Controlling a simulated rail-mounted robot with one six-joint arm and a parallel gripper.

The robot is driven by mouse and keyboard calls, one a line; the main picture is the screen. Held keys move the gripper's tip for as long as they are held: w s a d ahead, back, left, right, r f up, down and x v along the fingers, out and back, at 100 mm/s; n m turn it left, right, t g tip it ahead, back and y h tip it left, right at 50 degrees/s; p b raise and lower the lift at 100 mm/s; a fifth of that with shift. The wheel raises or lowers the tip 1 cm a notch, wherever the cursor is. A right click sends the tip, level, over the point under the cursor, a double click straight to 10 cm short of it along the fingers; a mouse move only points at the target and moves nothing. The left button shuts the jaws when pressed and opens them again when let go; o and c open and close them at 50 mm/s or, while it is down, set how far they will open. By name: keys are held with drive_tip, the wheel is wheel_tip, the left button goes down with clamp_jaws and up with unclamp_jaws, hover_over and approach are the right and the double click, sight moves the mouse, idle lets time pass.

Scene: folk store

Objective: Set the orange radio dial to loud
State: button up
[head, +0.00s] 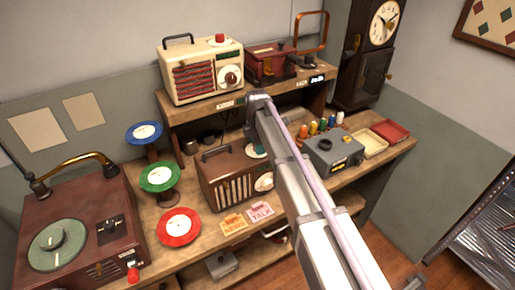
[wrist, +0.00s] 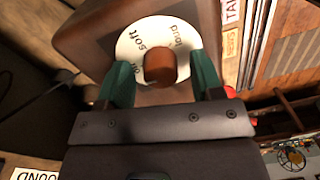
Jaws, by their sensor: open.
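In the wrist view an orange-brown radio dial knob (wrist: 160,67) sits on a round white plate (wrist: 130,42) marked off, soft and loud. No pointer mark on the knob is clear to me, so I cannot tell its setting. My gripper (wrist: 162,78) is open, with a green-tipped finger on each side of the knob. I cannot tell whether either finger touches it. The brown radio (head: 209,176) stands on the bench in the head view, its white dial plate (head: 264,182) partly beside my arm.
NEWS (head: 233,223) and TALK (head: 260,211) cards lie before the radio. A cream radio (head: 201,72) stands on the shelf above. A grey box (head: 333,155) is to the right. Red (head: 179,227), green and blue discs and a record player (head: 75,225) are to the left.

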drive_tip(key=shift+c, duration=0.2)
drive_tip(key=c, duration=0.9)
